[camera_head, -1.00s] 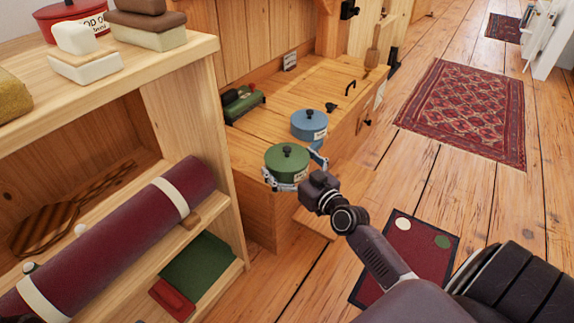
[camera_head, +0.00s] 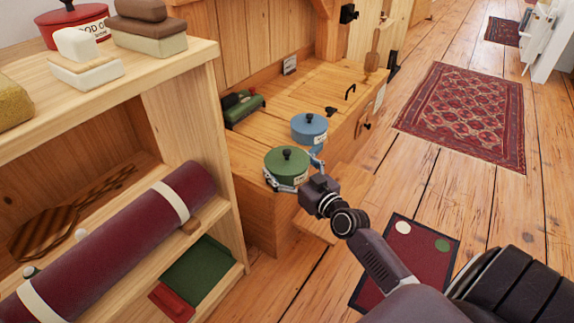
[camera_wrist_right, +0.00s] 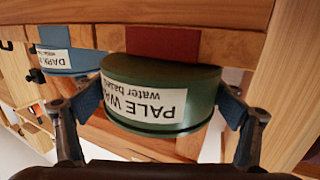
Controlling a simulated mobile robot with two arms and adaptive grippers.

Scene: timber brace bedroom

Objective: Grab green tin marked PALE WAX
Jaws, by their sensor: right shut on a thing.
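The green tin (camera_head: 287,166) with a black lid knob sits at the near end of the wooden chest top in the head view. In the right wrist view the green tin (camera_wrist_right: 160,95) shows upside down, its label reading "PALE WA... water based". My right gripper (camera_head: 293,176) is shut on the tin, with a blue-padded finger (camera_wrist_right: 232,108) on one side and another on the opposite side. A blue tin (camera_head: 309,128) stands just behind it; in the wrist view the blue tin (camera_wrist_right: 55,60) carries a label starting "DARK". My left gripper is not in view.
A wooden shelf unit (camera_head: 230,180) stands close on the left, holding a maroon roll (camera_head: 120,235). Green and red brushes or blocks (camera_head: 243,107) lie at the chest's back. The floor at right is open, with a patterned rug (camera_head: 465,115) and small mat (camera_head: 405,255).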

